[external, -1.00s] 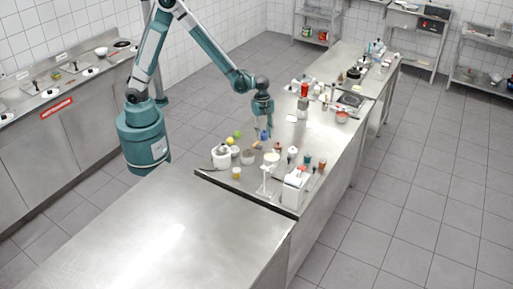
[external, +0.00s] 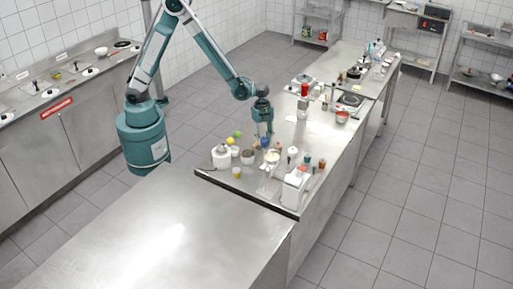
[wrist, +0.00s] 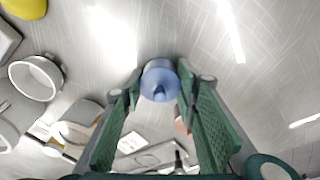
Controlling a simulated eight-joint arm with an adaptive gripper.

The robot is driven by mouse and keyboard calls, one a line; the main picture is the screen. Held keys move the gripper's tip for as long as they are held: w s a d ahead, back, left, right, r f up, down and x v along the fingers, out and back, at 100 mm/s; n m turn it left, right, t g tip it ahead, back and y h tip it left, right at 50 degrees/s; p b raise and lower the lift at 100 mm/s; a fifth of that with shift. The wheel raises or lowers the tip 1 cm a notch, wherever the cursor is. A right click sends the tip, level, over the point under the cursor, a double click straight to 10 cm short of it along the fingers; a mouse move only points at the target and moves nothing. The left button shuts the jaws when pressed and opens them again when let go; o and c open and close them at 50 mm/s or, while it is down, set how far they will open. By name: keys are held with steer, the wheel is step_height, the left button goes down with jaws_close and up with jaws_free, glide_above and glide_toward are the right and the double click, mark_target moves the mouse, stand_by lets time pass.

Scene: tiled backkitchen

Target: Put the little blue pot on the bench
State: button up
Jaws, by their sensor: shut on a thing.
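The little blue pot (wrist: 160,82) is between the fingertips of my gripper (wrist: 158,96) in the wrist view. The gripper is shut on it, with a green pad on each side. In the external view my gripper (external: 263,134) points down over the steel bench (external: 300,147), and the blue pot (external: 264,142) shows small at its tips. The pot is low, close to the bench top. I cannot tell whether it touches the surface.
A white pot (external: 221,157), a yellow ball (external: 230,141) and a small yellow cup (external: 236,173) stand left of the gripper. A white stand (external: 267,182) and a white box (external: 295,190) are at the front.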

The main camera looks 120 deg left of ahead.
steer(key=o, duration=1.2)
steer(key=shift+f, duration=0.1)
steer(key=shift+s+a+r, duration=0.15)
steer(key=shift+s+r, duration=0.05)
steer(key=shift+r, duration=1.85)
steer(key=shift+s+a+r, duration=0.1)
steer(key=shift+s+r, duration=0.1)
steer(key=shift+r, duration=1.8)
steer(key=shift+s+a+r, duration=0.15)
steer(key=shift+s+r, duration=0.05)
steer(key=shift+r, duration=1.85)
steer(key=shift+d+r, duration=0.1)
